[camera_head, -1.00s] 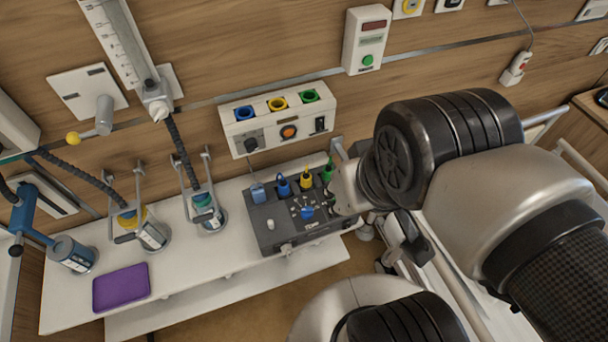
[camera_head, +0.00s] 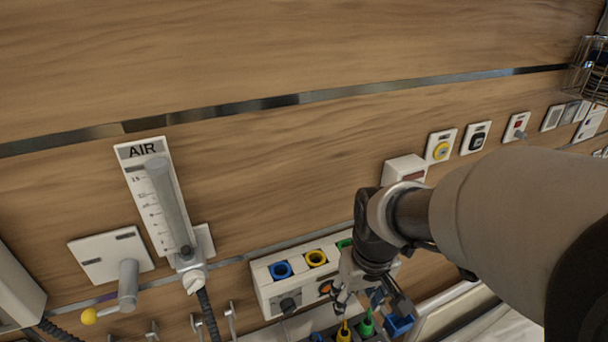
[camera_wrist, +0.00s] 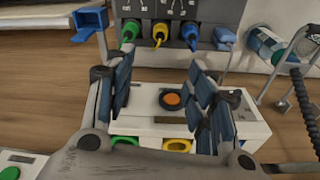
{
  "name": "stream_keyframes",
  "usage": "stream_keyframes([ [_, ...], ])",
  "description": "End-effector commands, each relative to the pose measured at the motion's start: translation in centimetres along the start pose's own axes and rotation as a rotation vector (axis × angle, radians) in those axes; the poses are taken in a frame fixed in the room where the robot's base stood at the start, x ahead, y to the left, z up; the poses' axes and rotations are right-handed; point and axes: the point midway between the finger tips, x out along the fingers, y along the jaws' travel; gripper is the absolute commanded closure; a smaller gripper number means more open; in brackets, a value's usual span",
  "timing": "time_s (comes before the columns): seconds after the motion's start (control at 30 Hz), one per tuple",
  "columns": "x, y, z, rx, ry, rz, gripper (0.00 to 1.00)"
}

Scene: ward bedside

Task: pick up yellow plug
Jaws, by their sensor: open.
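The yellow plug (camera_head: 343,332) stands in the grey tray at the bottom edge of the head view, partly cut off. My gripper (camera_head: 370,304) is open in front of the socket panel, close above the plugs. In the wrist view my gripper (camera_wrist: 160,78) has its two fingers spread wide with nothing between them. The yellow plug lies beyond the fingertips, apart from them.
The white socket panel (camera_wrist: 150,128) with an orange button lies behind the fingers in the wrist view. A light blue plug (camera_wrist: 223,38) stands beside the blue one. A blue holder (camera_wrist: 88,22) is near the left finger. An AIR flowmeter (camera_head: 160,200) hangs at left.

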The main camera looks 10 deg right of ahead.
Motion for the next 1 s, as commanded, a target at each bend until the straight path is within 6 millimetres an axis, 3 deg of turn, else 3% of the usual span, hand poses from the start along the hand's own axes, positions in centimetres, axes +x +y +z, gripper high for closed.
stream_keyframes([
  [0.23,3.0,0.1,-0.3,-0.006,-0.019,-0.003,0.50],
  [0.6,11.0,0.0,-0.1,-0.006,-0.020,-0.003,0.50],
  [0.73,12.7,0.0,-0.1,-0.006,-0.017,-0.003,0.50],
  [1.0,14.1,0.0,0.0,-0.006,-0.016,-0.003,0.50],
])
